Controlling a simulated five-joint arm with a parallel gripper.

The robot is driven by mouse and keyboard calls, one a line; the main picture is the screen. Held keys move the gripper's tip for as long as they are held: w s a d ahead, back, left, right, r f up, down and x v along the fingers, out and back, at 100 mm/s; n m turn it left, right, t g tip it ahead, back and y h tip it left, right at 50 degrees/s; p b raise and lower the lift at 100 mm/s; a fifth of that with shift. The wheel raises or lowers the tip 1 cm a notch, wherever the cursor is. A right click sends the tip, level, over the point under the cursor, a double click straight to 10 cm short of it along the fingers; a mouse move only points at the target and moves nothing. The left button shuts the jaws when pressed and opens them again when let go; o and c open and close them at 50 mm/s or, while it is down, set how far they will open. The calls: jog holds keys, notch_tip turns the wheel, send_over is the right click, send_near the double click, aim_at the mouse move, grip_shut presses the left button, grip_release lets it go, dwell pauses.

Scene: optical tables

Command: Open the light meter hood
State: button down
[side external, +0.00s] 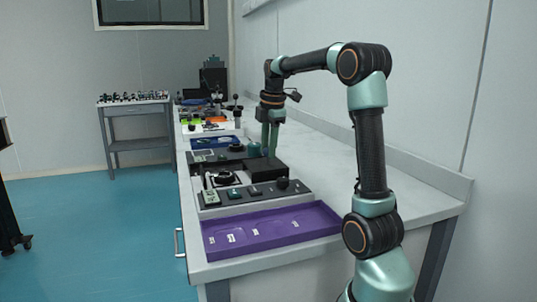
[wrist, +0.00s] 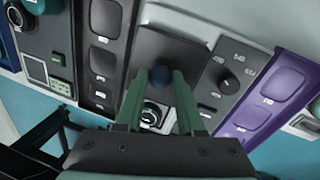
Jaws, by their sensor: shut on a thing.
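The light meter stands on the bench near the purple tray. Its black hood (side external: 265,168) is a flat dark block in the side view, and a dark square plate (wrist: 170,48) in the wrist view. A round silver-rimmed part (wrist: 152,113) lies uncovered beside the hood; it also shows in the side view (side external: 223,179). My gripper (side external: 269,154) points down at the hood. In the wrist view its green fingers (wrist: 160,80) are closed about a dark blue round knob (wrist: 161,76) at the hood's edge. The fingers hide part of the meter.
A grey panel with a dark knob (wrist: 229,85) and small marked keys lies along the meter. The purple tray (side external: 270,236) lies at the bench's near end. Another device with a teal knob (side external: 254,150) stands behind. Bench right of the meter is clear.

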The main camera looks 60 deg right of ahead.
aim_at(273, 166)
jog(key=shift+s+d, duration=0.2)
jog(key=shift+s, duration=0.05)
jog(key=c, duration=0.5)
grip_release()
jog(key=shift+c, duration=0.2)
notch_tip(273, 166, up, 12)
jog(key=s+a, duration=0.1)
jog(key=shift+s+a, duration=0.3)
jog(key=shift+s, duration=0.05)
